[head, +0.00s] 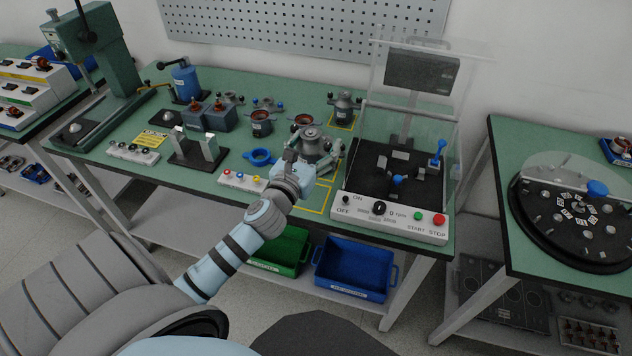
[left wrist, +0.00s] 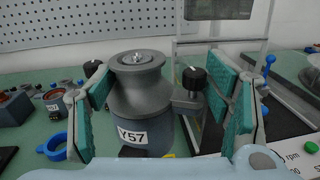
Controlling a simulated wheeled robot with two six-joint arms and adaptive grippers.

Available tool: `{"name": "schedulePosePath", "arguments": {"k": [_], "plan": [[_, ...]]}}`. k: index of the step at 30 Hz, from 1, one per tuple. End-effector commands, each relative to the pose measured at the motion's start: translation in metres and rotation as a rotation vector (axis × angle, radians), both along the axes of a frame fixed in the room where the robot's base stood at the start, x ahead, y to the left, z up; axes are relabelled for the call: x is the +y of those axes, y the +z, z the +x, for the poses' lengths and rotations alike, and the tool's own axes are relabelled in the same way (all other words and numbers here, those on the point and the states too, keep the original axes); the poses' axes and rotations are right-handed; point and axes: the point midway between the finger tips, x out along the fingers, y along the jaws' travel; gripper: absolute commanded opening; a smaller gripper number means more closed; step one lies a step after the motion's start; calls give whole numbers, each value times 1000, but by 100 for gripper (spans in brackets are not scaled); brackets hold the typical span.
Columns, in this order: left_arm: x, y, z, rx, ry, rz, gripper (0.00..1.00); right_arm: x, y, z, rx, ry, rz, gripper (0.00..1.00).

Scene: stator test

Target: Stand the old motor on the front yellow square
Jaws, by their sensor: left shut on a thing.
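My left gripper (head: 314,162) is shut on a grey motor with a dark body. In the left wrist view this motor (left wrist: 137,97) is upright between the teal finger pads, with a white "Y57" label and a black knob on its side. It also shows in the head view (head: 308,137), behind the gripper. I cannot tell whether its base touches the table. The front yellow square (head: 320,209) is outlined on the green table, partly hidden by my gripper and wrist. A second motor (head: 343,104) stands on the back yellow square (head: 341,125). My right gripper is not in view.
The test stand (head: 390,223) with its clear shield is close on the right. A blue ring (head: 260,157) and a button strip (head: 243,181) lie to the left. Several copper-wound stators (head: 261,122) stand behind. Green (head: 279,251) and blue (head: 353,270) bins sit below.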

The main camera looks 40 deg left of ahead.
Motion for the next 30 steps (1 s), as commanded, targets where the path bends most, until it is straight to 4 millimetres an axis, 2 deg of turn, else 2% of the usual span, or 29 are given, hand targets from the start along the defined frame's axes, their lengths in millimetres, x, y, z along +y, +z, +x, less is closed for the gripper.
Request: {"name": "schedulePosePath", "arguments": {"k": [1, 3, 6, 11, 15, 17, 26, 27, 30], "plan": [[0, -31, 0, -1, 0, 0, 12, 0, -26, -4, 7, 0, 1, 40], [0, -52, 1, -2, -1, 0, 12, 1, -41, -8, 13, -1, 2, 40], [0, -69, 1, -3, -1, 2, 12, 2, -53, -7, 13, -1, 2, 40], [0, -83, 0, -4, 0, 1, 12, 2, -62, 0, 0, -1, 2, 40], [0, -111, 0, -3, 1, 0, 12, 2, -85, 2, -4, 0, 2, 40], [0, -118, 0, -3, 0, 1, 12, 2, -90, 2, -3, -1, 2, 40], [0, -116, 0, -4, 0, 0, 12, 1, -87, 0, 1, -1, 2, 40], [1, -118, 0, -1, 1, -1, 73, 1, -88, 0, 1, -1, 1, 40], [1, -117, 0, -1, 1, -1, 89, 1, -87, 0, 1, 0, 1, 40]]}}
